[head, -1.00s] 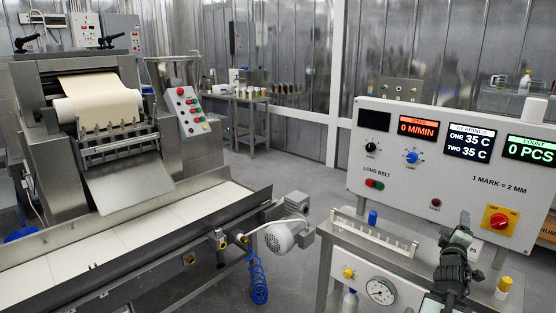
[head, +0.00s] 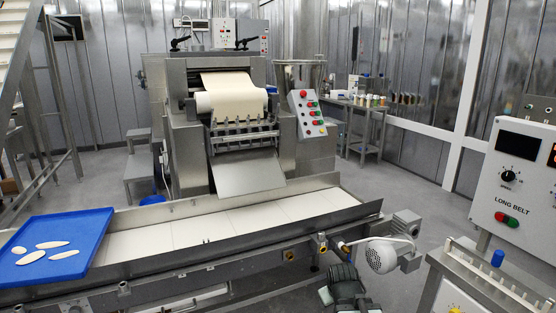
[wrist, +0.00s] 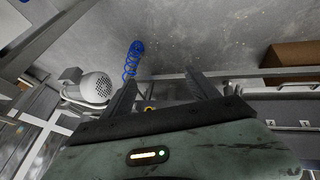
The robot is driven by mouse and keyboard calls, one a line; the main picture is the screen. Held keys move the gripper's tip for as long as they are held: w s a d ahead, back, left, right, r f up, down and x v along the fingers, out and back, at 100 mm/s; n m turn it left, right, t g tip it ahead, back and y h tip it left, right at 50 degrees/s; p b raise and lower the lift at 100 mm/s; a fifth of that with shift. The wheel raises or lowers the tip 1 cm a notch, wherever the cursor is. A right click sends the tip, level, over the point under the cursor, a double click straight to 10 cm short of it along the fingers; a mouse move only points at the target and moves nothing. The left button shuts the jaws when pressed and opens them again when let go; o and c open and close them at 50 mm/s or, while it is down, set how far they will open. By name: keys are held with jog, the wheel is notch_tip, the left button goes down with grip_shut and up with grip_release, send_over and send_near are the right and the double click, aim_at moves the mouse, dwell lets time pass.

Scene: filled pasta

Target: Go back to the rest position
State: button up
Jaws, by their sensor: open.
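My gripper (wrist: 160,84) is open in the wrist view, its two dark fingers apart with nothing between them. Beyond the fingers lie grey floor, a coiled blue hose (wrist: 132,60) and a white motor (wrist: 90,87). In the head view, a dark part of my arm shows low at the bottom centre, in front of the motor and conveyor; the fingertips cannot be made out there.
A long conveyor (head: 235,225) with pale sheets crosses in front of the pasta machine (head: 180,150). A blue tray (head: 90,222) with several pale flat pieces sits at left. A control panel (head: 510,185) and a metal table edge (head: 437,262) stand at right.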

jog(key=s+a+f+m+g+y, duration=0.1)
jog(key=s+f+m+g, duration=0.15)
jog(key=s, duration=0.35)
jog(key=s+a+f+m+g, duration=0.1)
jog(key=s+g, duration=0.2)
jog(key=s, duration=0.2)
notch_tip(320, 180, up, 14)
jog(key=p, duration=1.3)
jog(key=shift+s+a+m+p, duration=0.2)
jog(key=shift+s+m+p, duration=0.15)
jog(key=shift+m, duration=0.1)
